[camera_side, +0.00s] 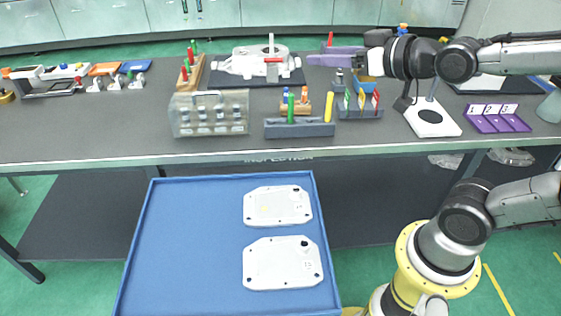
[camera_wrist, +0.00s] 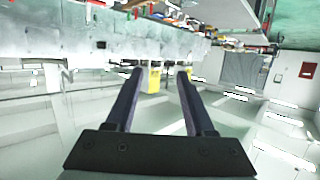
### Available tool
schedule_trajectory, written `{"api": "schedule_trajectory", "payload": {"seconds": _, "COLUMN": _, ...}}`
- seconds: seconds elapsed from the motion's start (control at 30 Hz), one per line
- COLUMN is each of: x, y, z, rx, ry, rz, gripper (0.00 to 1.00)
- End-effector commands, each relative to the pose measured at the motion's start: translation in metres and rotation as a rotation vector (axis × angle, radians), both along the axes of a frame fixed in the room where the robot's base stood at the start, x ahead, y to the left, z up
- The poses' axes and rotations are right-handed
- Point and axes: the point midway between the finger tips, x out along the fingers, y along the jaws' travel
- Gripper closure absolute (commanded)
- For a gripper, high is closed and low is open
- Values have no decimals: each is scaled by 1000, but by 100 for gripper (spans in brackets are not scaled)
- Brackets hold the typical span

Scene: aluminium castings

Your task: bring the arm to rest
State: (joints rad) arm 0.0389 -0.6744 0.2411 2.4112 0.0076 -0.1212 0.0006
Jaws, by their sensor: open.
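My gripper (camera_side: 322,56) is at the upper right of the side view, above the back part of the dark workbench (camera_side: 90,135). It points left, and its purple fingers are near a white casting (camera_side: 240,62) on a dark mat. I cannot tell the exact gap to the casting. In the wrist view, the two fingers of my gripper (camera_wrist: 160,75) stand apart with nothing between them. The wrist view looks out across the room, with the bench items tilted along its top edge.
A blue tray (camera_side: 180,240) in front holds two white cast plates (camera_side: 278,206) (camera_side: 283,262). On the bench stand a clear case (camera_side: 210,114), a dark pen holder (camera_side: 300,128), a white stand (camera_side: 432,118) and a purple numbered tray (camera_side: 497,119). The bench's left front is clear.

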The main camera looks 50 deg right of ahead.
Motion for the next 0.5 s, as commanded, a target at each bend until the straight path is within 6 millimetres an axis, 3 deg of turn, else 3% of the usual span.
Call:
{"api": "schedule_trajectory", "payload": {"seconds": 0.17, "x": -49, "y": 11, "z": -21, "rx": 2, "ry": 216, "rz": 36, "gripper": 46}}
{"api": "schedule_trajectory", "payload": {"seconds": 0.5, "x": -140, "y": 13, "z": -90, "rx": 7, "ry": 694, "rz": 43, "gripper": 46}}
